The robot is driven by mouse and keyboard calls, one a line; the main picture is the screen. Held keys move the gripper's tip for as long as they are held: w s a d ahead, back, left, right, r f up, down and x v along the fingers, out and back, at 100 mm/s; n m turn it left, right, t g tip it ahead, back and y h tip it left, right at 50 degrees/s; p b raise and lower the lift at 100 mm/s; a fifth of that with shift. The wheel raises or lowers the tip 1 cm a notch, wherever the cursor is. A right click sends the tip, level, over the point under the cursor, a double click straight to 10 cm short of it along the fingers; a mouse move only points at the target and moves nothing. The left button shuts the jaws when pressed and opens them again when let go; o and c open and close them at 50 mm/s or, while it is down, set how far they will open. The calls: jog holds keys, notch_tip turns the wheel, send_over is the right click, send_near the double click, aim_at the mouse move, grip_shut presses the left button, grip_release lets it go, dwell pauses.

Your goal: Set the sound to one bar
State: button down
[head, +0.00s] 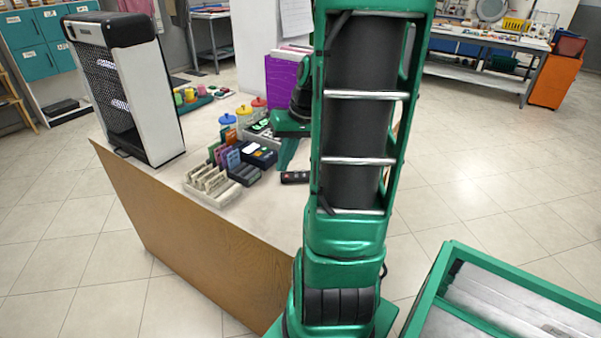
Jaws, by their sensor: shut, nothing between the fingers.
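A tall white box with black mesh sides (118,90) stands upright at the left end of the counter (215,258). A small dark handheld device (295,177), like a remote with a reddish spot, lies on the counter beside my arm. I cannot make out a sound display or its bars on either. My green arm rises in front of the counter and hides part of its right side. Its wrist end is above the counter, behind the upright link.
Several card-like items in holders (210,180), a dark blue device (258,154) and pots with coloured lids (243,112) crowd the counter. A purple box (281,80) stands behind. A green-rimmed bin (445,262) is at the lower right. The tiled floor on the right is open.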

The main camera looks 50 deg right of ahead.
jog(key=w+d+t, duration=0.1)
jog(key=d+t, duration=0.1)
jog(key=d, duration=0.5)
jog(key=w+d+m+t, duration=0.1)
jog(key=w+d+t, duration=0.1)
jog(key=d, duration=0.6)
jog(key=shift+f+t, duration=0.25)
jog(key=shift+t, duration=0.55)
jog(key=shift+f, duration=4.4)
jog(key=shift+f, duration=0.15)
jog(key=shift+f, duration=0.2)
